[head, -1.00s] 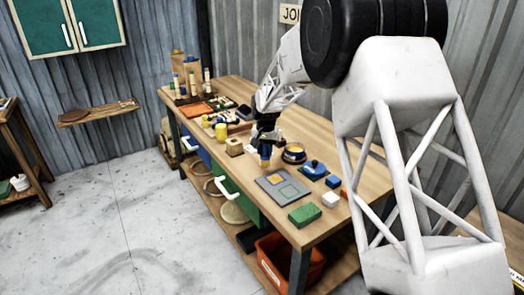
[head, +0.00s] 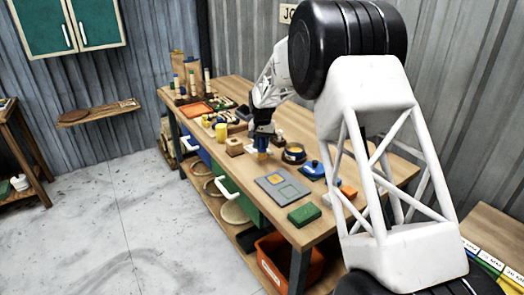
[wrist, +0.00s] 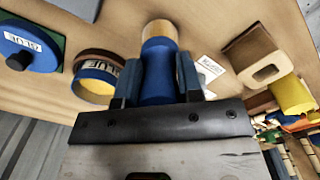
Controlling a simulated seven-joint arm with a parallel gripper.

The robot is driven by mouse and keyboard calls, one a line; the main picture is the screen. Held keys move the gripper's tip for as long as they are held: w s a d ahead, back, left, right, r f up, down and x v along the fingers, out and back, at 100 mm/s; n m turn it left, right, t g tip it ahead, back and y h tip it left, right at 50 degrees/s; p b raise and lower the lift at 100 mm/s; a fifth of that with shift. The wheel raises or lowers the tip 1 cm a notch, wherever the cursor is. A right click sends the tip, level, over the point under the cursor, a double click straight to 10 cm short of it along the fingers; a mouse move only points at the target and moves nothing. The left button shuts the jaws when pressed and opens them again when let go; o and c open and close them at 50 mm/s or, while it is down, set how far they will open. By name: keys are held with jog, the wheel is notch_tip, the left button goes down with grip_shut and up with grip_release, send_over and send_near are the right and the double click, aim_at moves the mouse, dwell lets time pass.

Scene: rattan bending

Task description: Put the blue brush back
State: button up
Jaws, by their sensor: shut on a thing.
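My gripper (head: 262,136) is shut on the blue brush (head: 262,153), above the workbench. In the wrist view the brush (wrist: 158,65) has a thick blue body and a tan end that points away from my gripper (wrist: 158,82). A square wooden block with a hole (wrist: 262,72) lies to the right of the brush in the wrist view; in the head view this block (head: 235,147) is just left of it. A small white label card (wrist: 209,70) lies near the brush.
A grey panel (head: 278,186), a green block (head: 304,214) and a blue-lidded item (head: 313,170) are toward the bench's near end. A yellow cylinder (head: 221,132) stands beyond the wooden block. An orange tray (head: 196,108) and several upright items crowd the far end.

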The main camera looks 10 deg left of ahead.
aim_at(262, 150)
jog(key=shift+f, duration=1.75)
jog(key=shift+f, duration=0.2)
jog(key=o, duration=0.9)
notch_tip(262, 150, up, 12)
jog(key=shift+r, duration=0.2)
jog(key=shift+d, duration=0.1)
